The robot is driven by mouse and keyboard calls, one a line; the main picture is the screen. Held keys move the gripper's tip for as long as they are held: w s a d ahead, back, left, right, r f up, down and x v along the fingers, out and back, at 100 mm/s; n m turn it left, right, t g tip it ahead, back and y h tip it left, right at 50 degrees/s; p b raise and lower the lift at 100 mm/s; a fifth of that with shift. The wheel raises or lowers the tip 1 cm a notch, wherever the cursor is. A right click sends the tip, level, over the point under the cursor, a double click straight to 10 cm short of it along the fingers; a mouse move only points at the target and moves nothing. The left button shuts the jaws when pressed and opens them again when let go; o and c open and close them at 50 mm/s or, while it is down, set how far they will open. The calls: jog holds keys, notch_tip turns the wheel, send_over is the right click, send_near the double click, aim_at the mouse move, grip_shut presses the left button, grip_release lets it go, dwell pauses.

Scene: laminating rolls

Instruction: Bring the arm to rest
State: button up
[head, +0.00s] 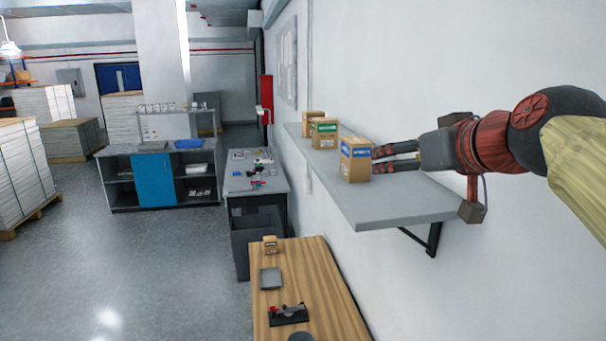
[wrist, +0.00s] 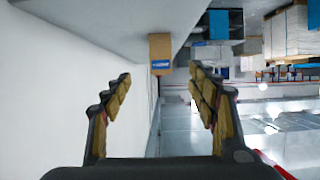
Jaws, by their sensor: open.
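My arm reaches in from the right in the head view. My gripper (head: 376,160) is open and level above the wall shelf, its fingertips close to the right side of a box with a blue label (head: 355,161). In the wrist view, where the scene appears upside down, my gripper (wrist: 166,82) has its two fingers spread wide with nothing between them. The blue-labelled box (wrist: 160,52) shows ahead, beyond the fingertips, and looks apart from them.
The grey wall shelf (head: 400,205) also carries a green-labelled box (head: 323,133) and another brown box (head: 308,124) behind. A wooden table (head: 330,295) stands below, with a small box (head: 270,244) and a grey tray (head: 270,278).

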jog(key=s+f+m+g+h, duration=0.1)
jog(key=s+f+g, duration=0.2)
jog(key=s+f, duration=0.7)
jog(key=s+d+f+g+h, duration=0.15)
jog(key=s+f, duration=0.45)
jog(key=f, duration=0.9)
jog(key=s+f+m+g, duration=0.1)
jog(key=s+f+g, duration=0.2)
jog(key=s+f, duration=0.7)
notch_tip(320, 180, down, 21)
jog(key=w+b, duration=0.2)
jog(key=b, duration=1.8)
jog(key=shift+a+f, duration=0.15)
jog(key=shift+f, duration=0.05)
